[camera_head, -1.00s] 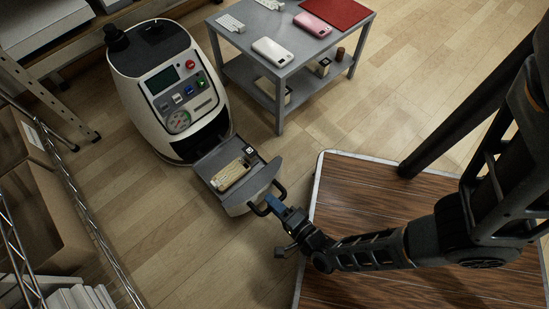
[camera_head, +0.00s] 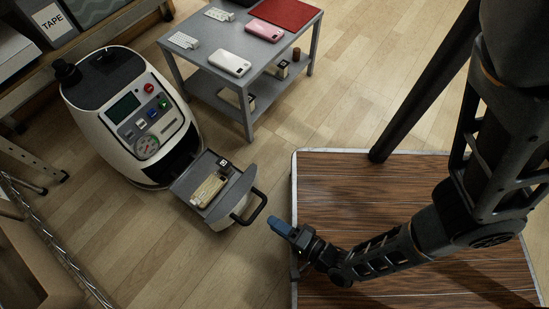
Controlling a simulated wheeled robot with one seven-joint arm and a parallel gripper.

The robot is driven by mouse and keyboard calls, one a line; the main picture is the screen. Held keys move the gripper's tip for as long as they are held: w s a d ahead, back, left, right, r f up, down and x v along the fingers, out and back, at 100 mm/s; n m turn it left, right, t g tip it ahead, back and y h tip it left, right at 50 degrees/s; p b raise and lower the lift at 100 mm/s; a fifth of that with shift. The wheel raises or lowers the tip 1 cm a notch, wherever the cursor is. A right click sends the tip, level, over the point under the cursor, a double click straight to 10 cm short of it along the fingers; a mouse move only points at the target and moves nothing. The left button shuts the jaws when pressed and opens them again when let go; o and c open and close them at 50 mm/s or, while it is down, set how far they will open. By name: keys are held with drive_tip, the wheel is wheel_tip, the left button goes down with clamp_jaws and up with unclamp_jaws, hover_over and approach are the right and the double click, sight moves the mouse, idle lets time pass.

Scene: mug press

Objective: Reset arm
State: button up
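My gripper (camera_head: 283,228) is at the left edge of the wood-grain board, with blue at its tip. It points up and left, apart from the black drawer handle (camera_head: 256,208), with a small gap between them. I cannot make out whether its fingers are parted. The white machine (camera_head: 121,120) stands at the left with its grey drawer (camera_head: 226,217) pulled out. A tan phone-like item (camera_head: 208,190) and a small black-and-white piece lie in the drawer.
A grey two-tier table (camera_head: 249,74) at the top holds phones, white items and a red mat (camera_head: 287,13). Shelving lines the left side. The wood-grain board (camera_head: 400,180) lies below my arm. Open floor lies between table and board.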

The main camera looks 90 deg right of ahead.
idle(0.3)
wheel_tip(320, 180, up, 71)
drive_tip(key=n+t+y+p, duration=0.1)
drive_tip(key=n+y+p, duration=0.7)
drive_tip(key=n+p, duration=1.6)
drive_tip(key=p, duration=0.8)
drive_tip(key=shift+w+n+t+y, duration=0.25)
drive_tip(key=shift+n+t+y, duration=0.15)
